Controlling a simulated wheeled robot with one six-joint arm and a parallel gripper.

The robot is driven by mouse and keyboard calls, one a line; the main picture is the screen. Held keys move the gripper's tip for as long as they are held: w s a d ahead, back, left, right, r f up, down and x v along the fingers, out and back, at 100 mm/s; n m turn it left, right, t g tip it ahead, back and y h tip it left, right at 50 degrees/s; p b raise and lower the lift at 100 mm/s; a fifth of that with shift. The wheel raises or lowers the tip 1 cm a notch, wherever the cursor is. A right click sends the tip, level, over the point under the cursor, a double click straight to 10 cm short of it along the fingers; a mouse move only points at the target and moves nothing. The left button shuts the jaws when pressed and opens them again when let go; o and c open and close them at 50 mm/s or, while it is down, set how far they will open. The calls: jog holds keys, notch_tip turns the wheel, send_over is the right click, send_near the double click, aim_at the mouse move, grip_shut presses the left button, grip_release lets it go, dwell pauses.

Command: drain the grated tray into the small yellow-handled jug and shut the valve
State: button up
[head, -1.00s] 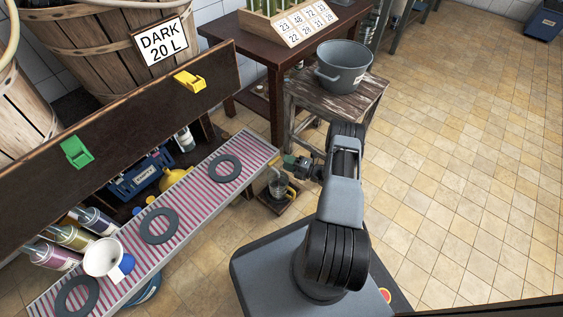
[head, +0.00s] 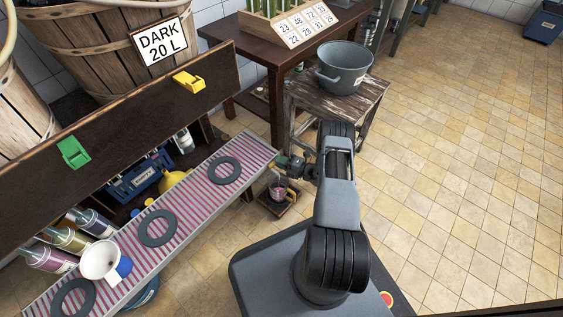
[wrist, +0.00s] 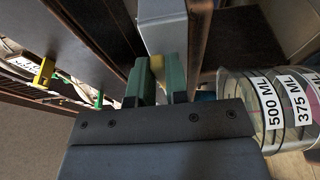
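The grated tray (head: 198,190), with red and white stripes, slopes along the dark bench. The small yellow-handled jug (head: 277,190) stands on a low stand below the tray's right end, with pink liquid in it. In the wrist view the jug (wrist: 275,118) is at the right, labelled 500 ML and 375 ML. My gripper (head: 284,163) is at the tray's right end, just above the jug. In the wrist view its green fingers (wrist: 160,82) stand close together with a yellow piece (wrist: 157,66) between the tips, apparently the valve's handle. The valve body is mostly hidden.
Several dark rings (head: 157,228) and a white funnel (head: 99,259) lie on the tray. A grey pot (head: 343,66) stands on a wooden stool (head: 367,98) behind my arm.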

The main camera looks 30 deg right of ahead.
grip_shut()
jog(key=shift+s, duration=0.1)
jog(key=m+t+h+p, duration=0.1)
jog(key=h, duration=0.1)
jog(key=s+m+t+h+p, duration=0.1)
jog(key=m+h, duration=0.1)
jog(key=m+t+h+p, duration=0.1)
jog(key=h, duration=0.1)
jog(key=shift+s+a+m, duration=0.25)
jog(key=shift+s+m, duration=0.05)
jog(key=shift+s, duration=0.1)
jog(key=o, duration=0.5)
grip_release()
jog(key=shift+o, duration=0.2)
